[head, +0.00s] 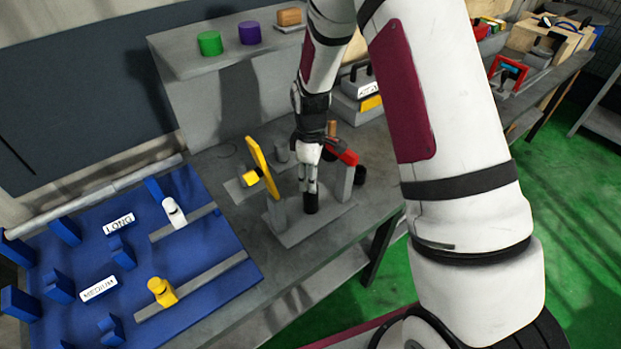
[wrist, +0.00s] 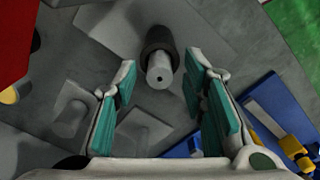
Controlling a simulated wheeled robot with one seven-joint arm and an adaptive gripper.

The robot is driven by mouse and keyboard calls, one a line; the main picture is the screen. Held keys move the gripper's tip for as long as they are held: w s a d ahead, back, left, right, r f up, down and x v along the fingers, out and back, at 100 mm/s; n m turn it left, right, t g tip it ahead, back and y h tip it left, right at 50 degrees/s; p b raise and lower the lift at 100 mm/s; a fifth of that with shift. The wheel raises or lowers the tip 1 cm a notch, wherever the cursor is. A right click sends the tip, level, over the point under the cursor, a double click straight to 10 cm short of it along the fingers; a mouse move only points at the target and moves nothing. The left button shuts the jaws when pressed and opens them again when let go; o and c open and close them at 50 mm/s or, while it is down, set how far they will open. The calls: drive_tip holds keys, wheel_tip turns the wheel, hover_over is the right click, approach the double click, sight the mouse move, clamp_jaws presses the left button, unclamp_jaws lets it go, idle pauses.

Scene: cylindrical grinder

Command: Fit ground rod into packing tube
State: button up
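The ground rod (wrist: 159,76) is a light grey cylinder with a small dark centre hole in its end, and that end points at the wrist camera. It sticks out of a dark sleeve (wrist: 157,40), which looks like the packing tube. The sleeve (head: 311,205) stands at the grey base plate below my gripper in the head view. My gripper (wrist: 161,73) is open, its teal-padded fingers on either side of the rod with gaps visible on both sides. In the head view my gripper (head: 310,186) points down over the sleeve. How deep the rod sits is hidden.
A grey base plate (head: 290,236) carries grey posts and a red part (head: 341,153). A yellow plate (head: 262,164) stands to the left. A blue board (head: 205,255) labelled LONG and MEDIUM lies at lower left. Green (head: 209,43) and purple (head: 249,33) cylinders stand behind.

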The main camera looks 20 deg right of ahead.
drive_tip(key=s+r+m+t+b, duration=0.1)
drive_tip(key=s+r+m+b, duration=0.15)
drive_tip(key=r, duration=1.65)
drive_tip(key=s+r+m+t, duration=0.2)
drive_tip(key=s+r+m, duration=0.2)
drive_tip(key=s, duration=0.6)
drive_tip(key=s+r+m+t, duration=0.2)
drive_tip(key=s+r+m, duration=0.3)
drive_tip(key=s+r, duration=0.3)
drive_tip(key=s, duration=0.3)
drive_tip(key=shift+s+t+p, duration=0.3)
drive_tip(key=shift+p, duration=0.1)
drive_tip(key=shift+r, duration=0.15)
